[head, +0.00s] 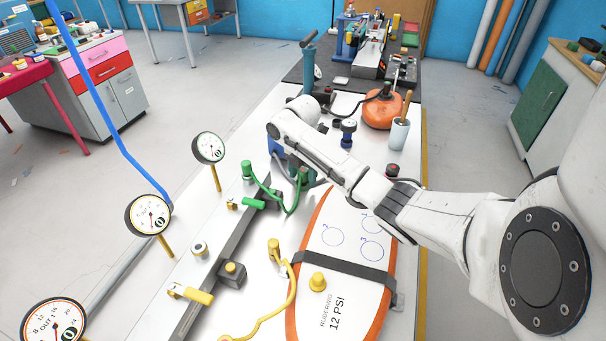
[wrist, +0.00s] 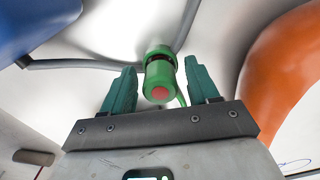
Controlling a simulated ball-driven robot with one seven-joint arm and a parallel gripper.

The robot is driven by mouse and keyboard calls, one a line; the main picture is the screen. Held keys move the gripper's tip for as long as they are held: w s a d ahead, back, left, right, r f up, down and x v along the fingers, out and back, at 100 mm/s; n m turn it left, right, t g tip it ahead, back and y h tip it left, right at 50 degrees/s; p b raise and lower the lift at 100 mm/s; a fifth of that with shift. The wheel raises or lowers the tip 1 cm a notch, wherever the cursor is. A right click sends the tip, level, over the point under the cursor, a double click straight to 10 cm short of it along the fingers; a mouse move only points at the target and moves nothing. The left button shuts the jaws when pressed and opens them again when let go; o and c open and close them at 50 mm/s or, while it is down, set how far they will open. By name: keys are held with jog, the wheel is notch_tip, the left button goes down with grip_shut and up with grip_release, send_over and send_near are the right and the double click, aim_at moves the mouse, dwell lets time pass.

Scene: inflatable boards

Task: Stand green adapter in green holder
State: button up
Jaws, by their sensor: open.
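The green adapter, a green cylinder with a black band and a red end face, shows in the wrist view (wrist: 160,78). It is between the two teal fingers of my gripper (wrist: 160,68), with a visible gap on each side. My gripper is open and not closed on it. In the head view a green fitting (head: 303,173) shows beside my gripper, partly behind my arm, with a green hose (head: 290,208) looping left to another green upright fitting (head: 247,168). A dark block with green (head: 271,191) stands by the rail and may be the green holder; I cannot tell for sure.
Left of my gripper are pressure gauges (head: 209,148) on yellow stems and a dark rail (head: 225,245). A yellow fitting with hose (head: 274,250) and an orange-edged white board (head: 335,290) lie nearer. An orange inflated object (head: 381,112) and a cup (head: 399,134) stand behind.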

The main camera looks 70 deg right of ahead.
aim_at(303, 170)
notch_tip(303, 170, up, 12)
jog(key=p, duration=0.1)
jog(key=shift+a, duration=0.1)
dwell(0.9)
